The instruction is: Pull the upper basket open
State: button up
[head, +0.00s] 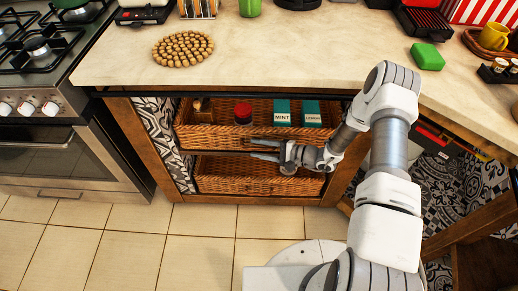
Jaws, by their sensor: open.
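The upper wicker basket (215,139) sits in the open wooden shelving under the counter. It holds a jar with a red lid (243,112), two teal boxes, one marked MINT (282,112), and a brown item at its left. My gripper (259,150) is open, its two fingers pointing left across the lower front of the upper basket, near its bottom edge. I cannot tell whether the fingers touch the wicker. The lower wicker basket (235,184) is below, partly behind my gripper and wrist.
The beige counter (290,55) overhangs the baskets and carries a round beaded trivet (183,47) and a green sponge (427,57). A stove with an oven (60,160) stands at the left. The tiled floor (190,240) in front is clear.

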grip_shut()
dwell(1.4)
